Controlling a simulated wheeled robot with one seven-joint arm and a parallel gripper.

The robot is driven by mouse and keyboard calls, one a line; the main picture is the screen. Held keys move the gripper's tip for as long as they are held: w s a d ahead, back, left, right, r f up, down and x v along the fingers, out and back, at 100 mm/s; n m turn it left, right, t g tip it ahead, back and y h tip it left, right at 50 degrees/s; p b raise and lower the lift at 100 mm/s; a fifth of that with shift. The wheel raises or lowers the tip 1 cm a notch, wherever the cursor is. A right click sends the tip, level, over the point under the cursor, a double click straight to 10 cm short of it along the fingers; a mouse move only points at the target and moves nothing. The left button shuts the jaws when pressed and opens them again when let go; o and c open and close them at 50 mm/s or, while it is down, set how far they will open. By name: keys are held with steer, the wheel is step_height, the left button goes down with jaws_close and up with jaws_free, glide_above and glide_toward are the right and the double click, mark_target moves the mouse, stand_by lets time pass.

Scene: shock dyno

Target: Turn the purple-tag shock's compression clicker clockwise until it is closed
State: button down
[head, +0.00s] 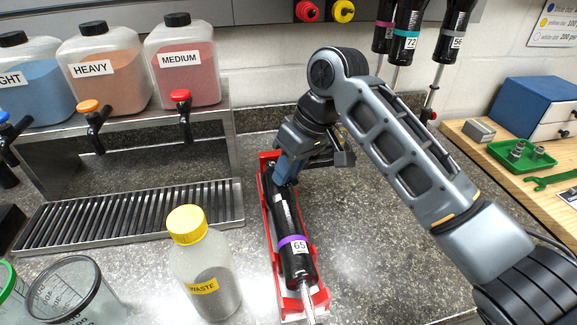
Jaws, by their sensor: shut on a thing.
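The purple-tag shock (281,212) is black with a purple band (292,243) and a label reading 65. It lies in a red cradle (268,232) on the counter, its rod end toward me. My gripper (284,180) is at the shock's far end, with its blue fingers shut at the top of the body. The compression clicker is hidden by the fingers, so its setting does not show.
A waste bottle (205,270) with a yellow cap stands close left of the cradle. A drip tray (130,218) and fluid jugs are at the left. Several shocks (405,35) hang at the back. The counter right of the cradle is clear below my arm.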

steer(key=c, duration=0.9)
jaws_free()
steer(key=shift+r, duration=0.1)
steer(key=b+v, duration=0.1)
steer(key=v, duration=0.6)
steer(key=shift+d+r, duration=0.1)
steer(key=shift+r, duration=0.2)
